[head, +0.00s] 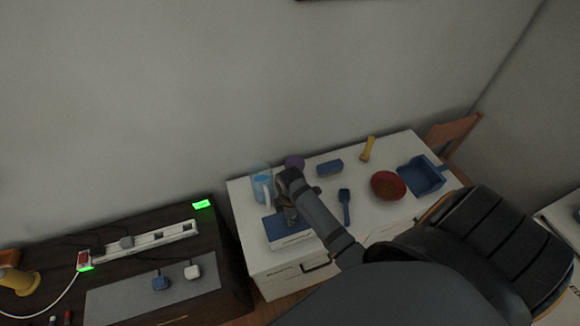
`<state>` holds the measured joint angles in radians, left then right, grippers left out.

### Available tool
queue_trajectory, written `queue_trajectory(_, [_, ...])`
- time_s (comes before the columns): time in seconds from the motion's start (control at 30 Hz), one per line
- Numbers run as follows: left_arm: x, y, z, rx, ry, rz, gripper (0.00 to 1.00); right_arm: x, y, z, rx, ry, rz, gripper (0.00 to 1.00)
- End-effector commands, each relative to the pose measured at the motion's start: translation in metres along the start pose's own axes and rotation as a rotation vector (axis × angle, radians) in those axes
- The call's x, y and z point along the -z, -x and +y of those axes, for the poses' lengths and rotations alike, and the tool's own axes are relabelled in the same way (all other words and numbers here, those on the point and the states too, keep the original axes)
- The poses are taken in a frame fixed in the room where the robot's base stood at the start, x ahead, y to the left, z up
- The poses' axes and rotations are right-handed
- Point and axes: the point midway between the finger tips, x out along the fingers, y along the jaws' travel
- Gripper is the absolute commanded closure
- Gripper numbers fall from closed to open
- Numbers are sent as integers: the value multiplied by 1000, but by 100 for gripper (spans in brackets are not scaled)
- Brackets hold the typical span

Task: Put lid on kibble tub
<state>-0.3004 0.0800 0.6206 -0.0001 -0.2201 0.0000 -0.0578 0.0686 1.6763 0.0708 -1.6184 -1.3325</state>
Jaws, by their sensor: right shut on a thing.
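My right arm reaches in from the lower right over the white cabinet top (365,218). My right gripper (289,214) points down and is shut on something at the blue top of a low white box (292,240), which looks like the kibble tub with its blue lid. The fingertips and what they hold are mostly hidden by the gripper and too small to make out. I cannot tell whether the blue top is seated or just above the box. My left gripper is not in view.
Close to the gripper stand a clear blue pitcher (261,184) and a purple item (294,162). A blue box (330,168), blue scoop (345,202), yellow item (367,149), red bowl (388,185) and blue dustpan (421,175) lie rightward. A dark table (232,285) stands left.

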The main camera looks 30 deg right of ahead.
Motion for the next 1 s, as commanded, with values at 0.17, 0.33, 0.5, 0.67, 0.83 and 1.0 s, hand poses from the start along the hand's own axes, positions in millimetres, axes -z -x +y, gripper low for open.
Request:
queue_trajectory(0.17, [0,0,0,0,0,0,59,0,0,0,0,0,0,100])
queue_trajectory(0.33, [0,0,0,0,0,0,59,0,0,0,0,0,0,69])
queue_trajectory(0.5, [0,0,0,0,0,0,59,0,0,0,0,0,0,58])
queue_trajectory(0.67, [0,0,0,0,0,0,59,0,0,0,0,0,0,55])
queue_trajectory(0.83, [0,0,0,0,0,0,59,0,0,0,0,0,0,35])
queue_trajectory(1.0, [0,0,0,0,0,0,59,0,0,0,0,0,0,35])
